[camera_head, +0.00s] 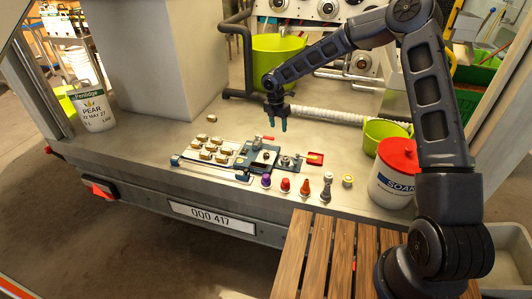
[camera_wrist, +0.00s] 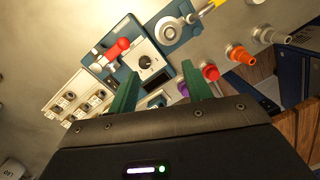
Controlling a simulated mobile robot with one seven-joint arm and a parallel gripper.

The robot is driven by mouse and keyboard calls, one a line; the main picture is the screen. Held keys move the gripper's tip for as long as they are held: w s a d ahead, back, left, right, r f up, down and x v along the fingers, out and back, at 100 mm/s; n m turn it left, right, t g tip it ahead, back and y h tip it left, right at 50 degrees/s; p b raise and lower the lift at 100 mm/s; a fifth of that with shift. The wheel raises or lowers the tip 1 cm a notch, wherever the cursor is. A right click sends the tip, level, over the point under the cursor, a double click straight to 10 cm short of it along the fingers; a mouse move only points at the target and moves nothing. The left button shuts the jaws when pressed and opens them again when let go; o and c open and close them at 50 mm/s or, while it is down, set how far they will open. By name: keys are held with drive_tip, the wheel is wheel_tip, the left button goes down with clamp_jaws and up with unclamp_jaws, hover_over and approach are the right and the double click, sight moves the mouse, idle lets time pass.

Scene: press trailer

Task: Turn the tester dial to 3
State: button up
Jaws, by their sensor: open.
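The tester (camera_head: 258,157) is a small dark blue unit with a pale face on the trailer bed. Its dial (camera_wrist: 146,62) is a small dark round knob on the white face in the wrist view. The numbers around it are too small to read, so I cannot tell its setting. My gripper (camera_head: 277,123) points down above and behind the tester, apart from it. In the wrist view its two green fingers (camera_wrist: 160,70) are spread and empty, with the dial in line with the gap between them.
A tray of brass-coloured fittings (camera_head: 210,150) adjoins the tester on the left. A red lever (camera_wrist: 118,48) is close to the dial. Several coloured nozzles (camera_head: 285,185) stand along the front edge. A red-lidded tub (camera_head: 398,155) is at right; a green bucket (camera_head: 272,60) stands behind.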

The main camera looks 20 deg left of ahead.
sight(266, 154)
drive_tip(key=a+f, duration=0.1)
drive_tip(key=f, duration=0.4)
drive_tip(key=s+a+f+n, duration=0.1)
drive_tip(key=a+f, duration=0.1)
drive_tip(key=f, duration=0.3)
drive_tip(key=a+f+n, duration=0.1)
drive_tip(key=a+f, duration=0.1)
drive_tip(key=f, duration=0.4)
drive_tip(key=shift+s+g+y, duration=0.3)
drive_tip(key=c, duration=1)
